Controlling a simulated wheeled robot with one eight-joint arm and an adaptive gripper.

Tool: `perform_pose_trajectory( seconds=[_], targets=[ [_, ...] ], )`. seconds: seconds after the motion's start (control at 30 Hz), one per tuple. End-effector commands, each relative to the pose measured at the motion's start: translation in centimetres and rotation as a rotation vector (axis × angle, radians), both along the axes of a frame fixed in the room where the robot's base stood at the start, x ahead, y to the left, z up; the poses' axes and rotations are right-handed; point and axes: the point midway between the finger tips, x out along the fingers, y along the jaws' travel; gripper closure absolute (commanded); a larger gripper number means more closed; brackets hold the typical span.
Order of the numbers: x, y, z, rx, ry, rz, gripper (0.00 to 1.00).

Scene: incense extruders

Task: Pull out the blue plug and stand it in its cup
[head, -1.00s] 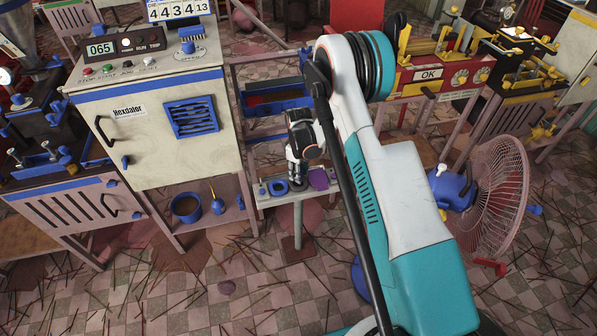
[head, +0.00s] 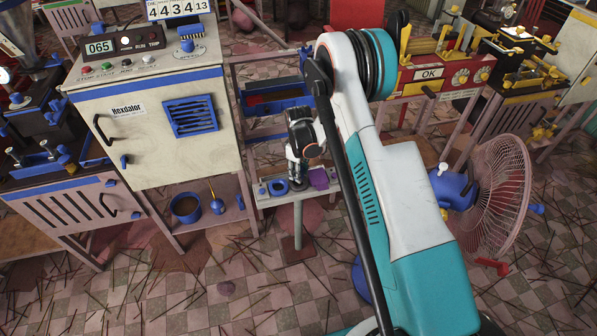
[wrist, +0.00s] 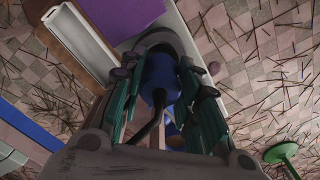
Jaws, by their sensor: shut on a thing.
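The blue plug (wrist: 160,75) is between the green-padded fingers of my gripper (wrist: 165,88) in the wrist view. My gripper is shut on it. A dark grey rounded rim (wrist: 158,38) curves around the plug's far side; I cannot tell whether the plug is inside it or above it. In the head view my gripper (head: 298,178) points down at a small pale shelf (head: 290,198), and the plug is hidden. A blue square ring-shaped piece (head: 279,187) sits just left of my gripper on this shelf. I cannot tell which thing is the plug's cup.
A purple piece (head: 319,178) lies at the shelf's right and also shows in the wrist view (wrist: 118,15). A cream cabinet (head: 150,135) stands left, with a blue pot (head: 186,208) on its lower shelf. A fan (head: 495,195) stands right. Thin sticks litter the floor.

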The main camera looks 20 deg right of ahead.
Motion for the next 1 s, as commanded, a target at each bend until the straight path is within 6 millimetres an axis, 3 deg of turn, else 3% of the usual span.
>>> perform_pose_trajectory(
  seconds=[1.0],
  targets=[
    [0.0,0.0,-1.6,0.0,0.0,0.0,0.94]
  ],
)
